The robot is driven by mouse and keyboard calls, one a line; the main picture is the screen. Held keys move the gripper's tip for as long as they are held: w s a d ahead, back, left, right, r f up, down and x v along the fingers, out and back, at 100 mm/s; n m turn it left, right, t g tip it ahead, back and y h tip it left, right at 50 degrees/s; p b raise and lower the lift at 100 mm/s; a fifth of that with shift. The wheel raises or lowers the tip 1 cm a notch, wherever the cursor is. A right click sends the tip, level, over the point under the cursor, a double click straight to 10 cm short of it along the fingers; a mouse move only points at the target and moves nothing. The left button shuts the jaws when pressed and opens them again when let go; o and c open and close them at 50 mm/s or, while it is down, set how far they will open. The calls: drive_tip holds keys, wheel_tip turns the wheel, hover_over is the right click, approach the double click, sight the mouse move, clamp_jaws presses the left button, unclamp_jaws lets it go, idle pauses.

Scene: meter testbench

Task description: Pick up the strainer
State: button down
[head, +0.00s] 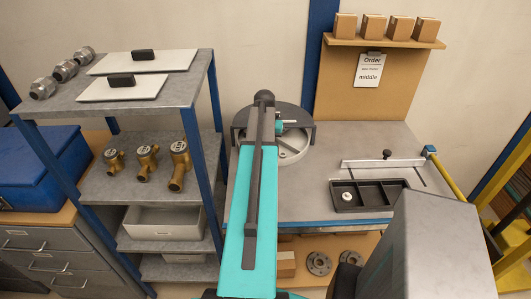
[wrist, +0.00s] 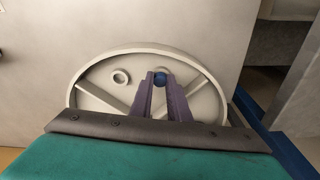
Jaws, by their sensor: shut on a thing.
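A small dark blue round piece (wrist: 160,79), which looks like the strainer, sits between the tips of my gripper (wrist: 161,88) in the wrist view. The two purple fingers are closed on it. It is over a pale round spoked dish (wrist: 98,74), near the dish's middle. I cannot tell whether the piece still touches the dish. In the head view the same dish (head: 294,152) is on the bench, partly hidden by my arm, and the strainer is not clearly visible.
The grey bench (head: 300,205) has a black compartment tray (head: 359,209) holding a white round part (head: 347,196), and a pale rail (head: 375,163) behind it. A shelf rack (head: 150,185) with brass meters stands left. An order sheet (head: 369,71) hangs on the back board.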

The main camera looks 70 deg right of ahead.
drive_tip(key=shift+r, duration=0.15)
drive_tip(key=shift+r+b, duration=1)
drive_tip(key=shift+r, duration=0.6)
drive_tip(key=s+a+r+b, duration=0.1)
drive_tip(key=s+a+b, duration=0.3)
drive_tip(key=s+a, duration=0.5)
drive_tip(key=a, duration=0.3)
drive_tip(key=shift+s+a+r, duration=0.25)
drive_tip(key=shift+s+a, duration=0.05)
drive_tip(key=shift+a, duration=0.1)
